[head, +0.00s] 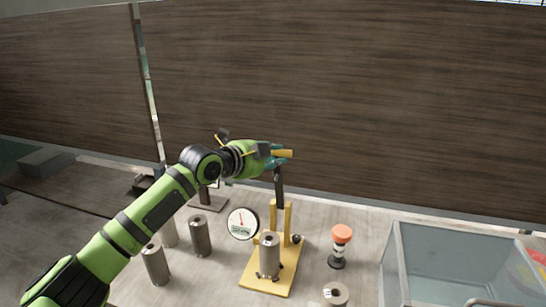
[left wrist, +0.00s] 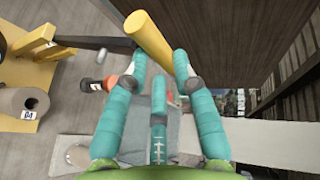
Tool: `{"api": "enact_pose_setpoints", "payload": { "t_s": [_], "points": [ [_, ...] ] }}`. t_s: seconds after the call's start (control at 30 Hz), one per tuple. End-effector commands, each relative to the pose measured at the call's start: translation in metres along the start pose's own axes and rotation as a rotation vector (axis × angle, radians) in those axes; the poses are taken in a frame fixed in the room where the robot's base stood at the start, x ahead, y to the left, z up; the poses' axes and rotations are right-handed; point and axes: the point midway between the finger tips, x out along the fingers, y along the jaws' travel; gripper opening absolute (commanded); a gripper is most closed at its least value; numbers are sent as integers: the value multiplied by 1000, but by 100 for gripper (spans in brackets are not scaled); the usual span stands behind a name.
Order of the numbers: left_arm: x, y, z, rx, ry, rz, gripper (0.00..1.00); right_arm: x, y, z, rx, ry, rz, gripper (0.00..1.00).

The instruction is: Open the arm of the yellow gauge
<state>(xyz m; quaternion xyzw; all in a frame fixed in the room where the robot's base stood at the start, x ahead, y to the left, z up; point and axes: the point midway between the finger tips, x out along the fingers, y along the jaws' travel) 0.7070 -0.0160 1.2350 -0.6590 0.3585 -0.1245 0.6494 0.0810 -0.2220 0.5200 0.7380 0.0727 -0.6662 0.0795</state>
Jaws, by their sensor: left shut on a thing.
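The yellow gauge has a flat yellow base (head: 265,287), yellow uprights and a round white dial (head: 242,223). Its dark arm (head: 279,186) stands steeply up from the uprights, and a yellow handle (head: 284,153) is at its top. My left gripper (head: 276,155) is shut on this handle, high above the base. In the left wrist view the handle (left wrist: 150,38) lies between the teal fingers (left wrist: 160,62), with the dark arm (left wrist: 95,42) running left to the upright (left wrist: 28,42). A metal cylinder (head: 269,258) stands on the base. My right gripper is not in view.
Several metal cylinders (head: 200,236) stand left of the gauge. An orange-topped black and white object (head: 340,246) and a cylinder (head: 336,294) are to its right. A clear-walled bin (head: 440,238) stands at the right. A dark wood-grain panel (head: 350,100) rises behind.

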Motion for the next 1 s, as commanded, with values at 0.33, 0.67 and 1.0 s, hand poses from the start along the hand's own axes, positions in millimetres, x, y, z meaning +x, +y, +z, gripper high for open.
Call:
{"api": "enact_pose_setpoints", "payload": {
  "t_s": [0.33, 0.67, 1.0],
  "points": [
    [2, 8, 3, -2, -7, 15, 54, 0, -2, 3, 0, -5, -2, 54],
    [-1, 6, 0, -2, 0, 12, 54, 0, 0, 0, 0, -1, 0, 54],
    [-52, 6, 4, -1, -5, 11, 54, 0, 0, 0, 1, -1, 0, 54]
  ]
}}
